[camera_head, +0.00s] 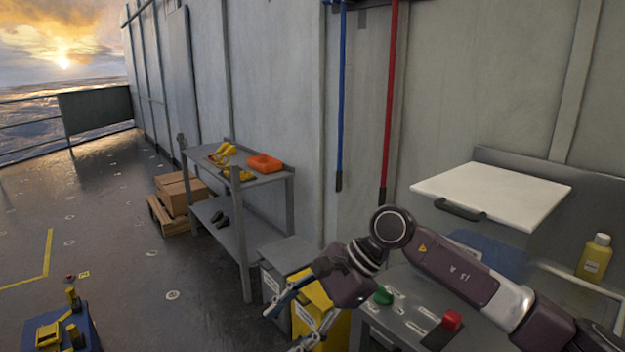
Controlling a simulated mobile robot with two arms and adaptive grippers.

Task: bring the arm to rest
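My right arm (455,268) comes in from the lower right and bends at a dark elbow joint. My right gripper (281,331) hangs at the bottom centre, in front of a yellow bin. Its two fingers point to the lower left and are spread apart, with nothing seen between them. The lower finger is partly cut off by the bottom edge. My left gripper is out of view.
A grey panel with a green button (383,296) and a red button (452,320) lies under the arm. A white hinged lid (490,193) and a yellow bottle (594,259) are at right. A grey shelf (262,180) with an orange tray (264,162) stands behind.

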